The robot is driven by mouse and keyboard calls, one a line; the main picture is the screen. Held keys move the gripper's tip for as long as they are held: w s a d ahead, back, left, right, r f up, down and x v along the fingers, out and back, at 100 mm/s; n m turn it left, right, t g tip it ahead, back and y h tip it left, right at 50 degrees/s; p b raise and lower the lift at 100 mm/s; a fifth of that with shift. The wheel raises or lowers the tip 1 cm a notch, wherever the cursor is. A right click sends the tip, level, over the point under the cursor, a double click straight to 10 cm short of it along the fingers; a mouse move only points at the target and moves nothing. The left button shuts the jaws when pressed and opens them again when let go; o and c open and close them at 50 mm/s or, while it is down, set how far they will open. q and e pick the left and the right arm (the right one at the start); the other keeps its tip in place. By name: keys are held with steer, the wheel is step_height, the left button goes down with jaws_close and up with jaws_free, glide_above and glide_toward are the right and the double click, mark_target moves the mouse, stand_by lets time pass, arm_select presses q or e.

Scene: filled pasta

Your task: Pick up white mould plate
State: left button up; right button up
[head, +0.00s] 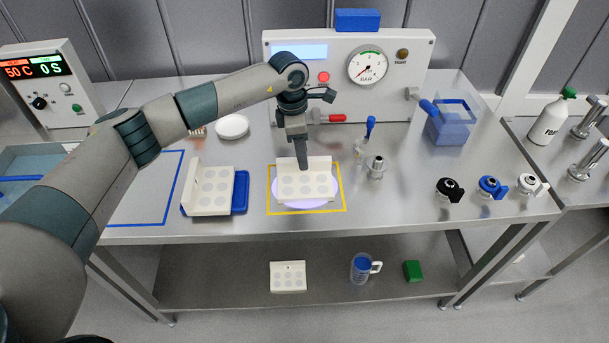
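A white mould plate (307,187) with round shallow cavities and a raised back wall lies on a pale purple disc (275,188) inside a yellow-taped square. My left gripper (302,165) points down at the middle of its back wall, its fingertips touching or just in front of it. The fingers overlap edge-on, so their gap is hidden. A similar white plate (213,192) stands on a blue tray (241,190) to the left. Another white plate (288,280) lies on the lower shelf. My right gripper is out of view.
A panel with a gauge (368,66) stands at the back, with a red-handled valve (333,118) near my wrist. A metal fitting (376,167) stands right of the yellow square. A white dish (232,127) lies behind the blue tray. The table's front edge is clear.

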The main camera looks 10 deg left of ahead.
mark_target(305, 179)
arm_select(q)
steer(key=shift+w+d+f+p, duration=0.1)
steer(key=shift+f+p, duration=0.2)
steer(key=shift+f, duration=0.5)
steer(key=shift+w+d+f+p, duration=0.1)
steer(key=shift+f+p, duration=0.2)
steer(key=shift+f, duration=0.5)
jaws_close()
